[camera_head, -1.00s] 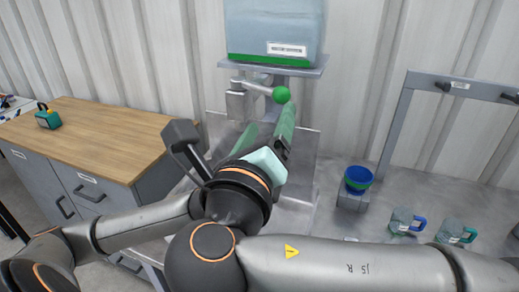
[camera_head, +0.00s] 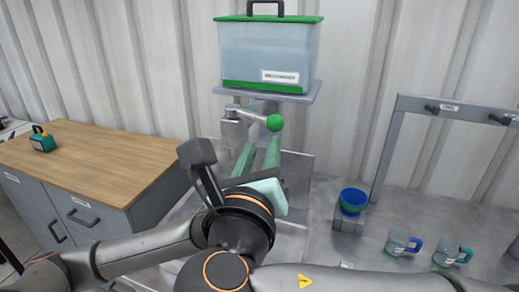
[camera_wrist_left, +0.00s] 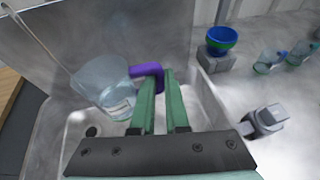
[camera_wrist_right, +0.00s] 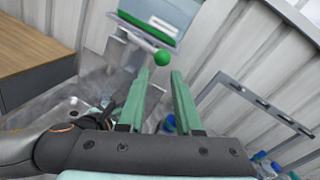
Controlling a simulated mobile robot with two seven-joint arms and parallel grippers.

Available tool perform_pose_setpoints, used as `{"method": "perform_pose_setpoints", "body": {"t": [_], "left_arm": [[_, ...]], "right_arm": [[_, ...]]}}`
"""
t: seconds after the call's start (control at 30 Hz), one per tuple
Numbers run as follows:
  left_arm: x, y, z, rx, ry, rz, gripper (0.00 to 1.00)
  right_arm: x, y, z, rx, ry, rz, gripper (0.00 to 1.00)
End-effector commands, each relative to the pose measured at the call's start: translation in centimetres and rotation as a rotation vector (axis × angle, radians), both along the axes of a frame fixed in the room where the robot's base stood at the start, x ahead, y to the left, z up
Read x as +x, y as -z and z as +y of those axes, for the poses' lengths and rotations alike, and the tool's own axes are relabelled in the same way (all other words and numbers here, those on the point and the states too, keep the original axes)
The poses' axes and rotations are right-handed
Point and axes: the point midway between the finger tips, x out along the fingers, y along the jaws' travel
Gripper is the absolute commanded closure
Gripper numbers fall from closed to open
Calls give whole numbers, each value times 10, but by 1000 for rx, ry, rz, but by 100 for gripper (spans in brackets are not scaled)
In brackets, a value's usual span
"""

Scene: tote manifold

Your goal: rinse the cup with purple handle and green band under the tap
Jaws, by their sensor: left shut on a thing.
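The cup, clear with a purple handle (camera_wrist_left: 148,70), is above a pale sink basin (camera_wrist_left: 75,130) in the left wrist view. My left gripper (camera_wrist_left: 160,76) is shut on the purple handle. The cup looks tilted, and its green band is not clear to see. In the head view the cup and my left gripper are hidden behind my arm. The tap (camera_head: 233,112) has a lever ending in a green knob (camera_head: 275,123). My right gripper (camera_head: 262,146) is open and empty, with its fingers just below the knob; the knob also shows beyond the fingertips in the right wrist view (camera_wrist_right: 162,57).
A water tank (camera_head: 265,55) with a green lid stands on a shelf above the tap. At right are a blue bowl (camera_head: 354,197) on a grey block, two clear cups (camera_head: 397,243) (camera_head: 446,254) and a hook rack (camera_head: 440,103). A wooden-topped cabinet (camera_head: 90,160) stands left.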

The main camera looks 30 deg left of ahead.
Motion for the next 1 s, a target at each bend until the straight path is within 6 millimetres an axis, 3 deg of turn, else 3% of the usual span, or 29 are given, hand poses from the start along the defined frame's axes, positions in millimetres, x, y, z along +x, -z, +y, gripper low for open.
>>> {"method": "perform_pose_setpoints", "body": {"t": [0.03,0.27,0.7,1.0], "left_arm": [[0,0,0,0,0,-1,100],[0,0,0,0,0,-1,100],[0,0,0,0,0,-1,100],[0,0,0,0,0,-1,100]], "right_arm": [[1,2,-1,77,-19,49,73],[-3,6,-3,500,-112,319,99],[-18,5,-15,1262,-219,912,100],[-27,0,-23,1585,-233,1218,100]]}}
